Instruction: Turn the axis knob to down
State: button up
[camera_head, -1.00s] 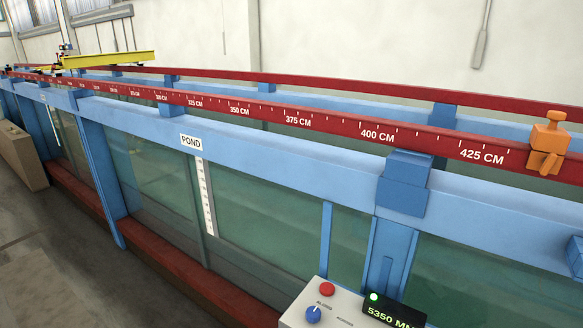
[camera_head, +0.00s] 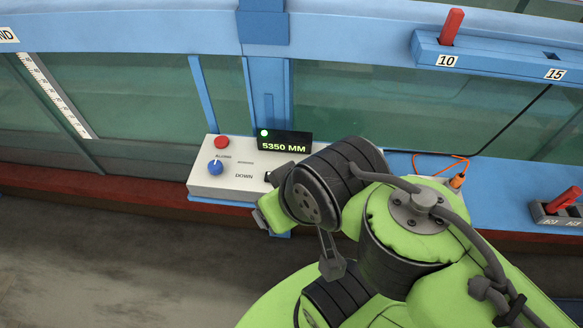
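The axis knob (camera_head: 215,167) is a round blue knob on the left part of a pale control box (camera_head: 204,184) fixed at the flume's side. Its white mark points roughly up in the picture, toward the word ALONG. The word DOWN is printed to the knob's lower right. My green and black arm is folded in front of the box's right part, with its near end just below the box. I cannot make out my gripper's two fingertips there, so whether it is open or shut does not show. Nothing of my arm covers the knob.
A red button (camera_head: 222,142) sits above the knob. A black display (camera_head: 285,141) reads 5350 MM with a green light lit. A blue rack (camera_head: 495,58) marked 10 and 15 holds a red piece (camera_head: 452,26). An orange cable (camera_head: 430,155) lies on the blue ledge to the right.

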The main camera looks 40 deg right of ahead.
aim_at(215, 166)
jog(key=i+l+u, duration=0.1)
jog(key=u, duration=0.3)
jog(key=l+u, duration=0.1)
jog(key=u, duration=0.3)
jog(key=i+l+u, duration=0.1)
jog(key=u, duration=0.3)
jog(key=l+u, duration=0.2)
jog(key=u, duration=0.15)
